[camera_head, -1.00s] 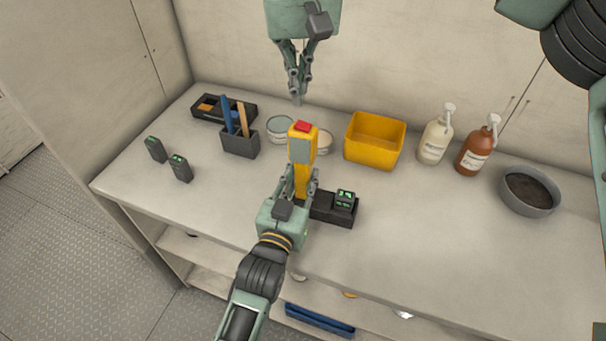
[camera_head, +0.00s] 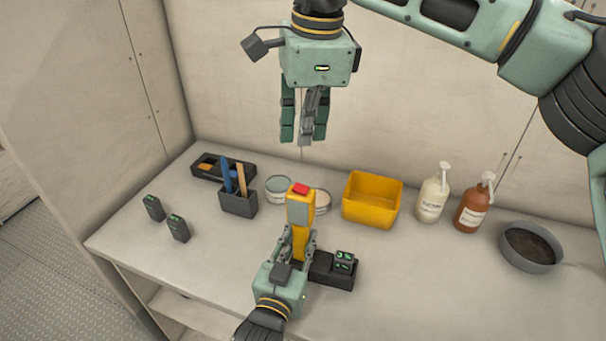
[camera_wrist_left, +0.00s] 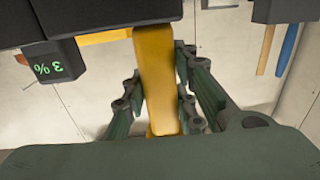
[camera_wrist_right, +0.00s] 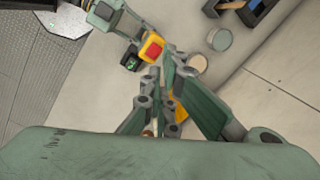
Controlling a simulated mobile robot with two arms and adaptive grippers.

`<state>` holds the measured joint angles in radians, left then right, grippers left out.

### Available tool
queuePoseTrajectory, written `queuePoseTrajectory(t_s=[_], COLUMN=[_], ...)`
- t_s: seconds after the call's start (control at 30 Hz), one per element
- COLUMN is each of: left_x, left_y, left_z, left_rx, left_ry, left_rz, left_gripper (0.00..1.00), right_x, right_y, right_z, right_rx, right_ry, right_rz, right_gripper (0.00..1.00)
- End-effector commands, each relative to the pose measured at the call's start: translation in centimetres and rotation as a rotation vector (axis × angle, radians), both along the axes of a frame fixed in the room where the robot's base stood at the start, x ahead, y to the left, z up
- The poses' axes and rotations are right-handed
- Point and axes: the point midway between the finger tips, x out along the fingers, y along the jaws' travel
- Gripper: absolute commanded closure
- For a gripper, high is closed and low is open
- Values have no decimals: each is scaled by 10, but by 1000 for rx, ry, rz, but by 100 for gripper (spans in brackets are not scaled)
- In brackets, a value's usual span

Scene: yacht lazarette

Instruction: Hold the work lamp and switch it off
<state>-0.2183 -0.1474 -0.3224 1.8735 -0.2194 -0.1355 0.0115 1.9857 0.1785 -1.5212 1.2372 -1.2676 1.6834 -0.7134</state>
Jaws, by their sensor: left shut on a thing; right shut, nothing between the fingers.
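The work lamp (camera_head: 299,219) is yellow with a grey panel and a red top button (camera_head: 301,189). It stands upright above the bench in the head view. My left gripper (camera_head: 299,246) is shut around its lower body; the yellow body also shows between the fingers in the left wrist view (camera_wrist_left: 158,85). My right gripper (camera_head: 304,138) is shut and empty, above and behind the lamp, fingers pointing down. In the right wrist view the lamp's red button (camera_wrist_right: 153,50) shows beyond the right fingers (camera_wrist_right: 160,85). I cannot tell whether the lamp is lit.
Beside the lamp is a black charger (camera_head: 331,269) with a battery in it. Behind are a yellow bin (camera_head: 372,200), round tins (camera_head: 279,189) and a black tool holder (camera_head: 238,203). Two bottles (camera_head: 433,195) and a grey bowl (camera_head: 531,247) stand right.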

Motion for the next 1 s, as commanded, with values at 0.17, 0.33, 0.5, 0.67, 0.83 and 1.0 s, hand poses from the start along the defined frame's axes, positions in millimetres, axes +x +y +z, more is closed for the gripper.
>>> queuePoseTrajectory(t_s=[0.17, 0.33, 0.5, 0.67, 0.83, 1.0], left_x=[0, 0, 0, 0, 0, 0], left_y=[0, 0, 0, 0, 0, 0], left_z=[0, 0, 0, 0, 0, 0], left_rx=[0, 0, 0, 0, 0, 0], left_ry=[0, 0, 0, 0, 0, 0], left_rz=[0, 0, 0, 0, 0, 0], left_gripper=[100, 100, 100, 100, 100, 100], right_x=[0, -2, -3, -4, -5, -6], right_y=[-5, -8, -12, -17, -20, -23], right_z=[8, 16, 23, 30, 37, 40], right_rx=[55, 103, 144, 175, 198, 208], right_ry=[50, 103, 163, 219, 274, 308], right_rz=[-385, -751, -1118, -1462, -1773, -1972], right_gripper=[100, 100, 100, 100, 100, 100])
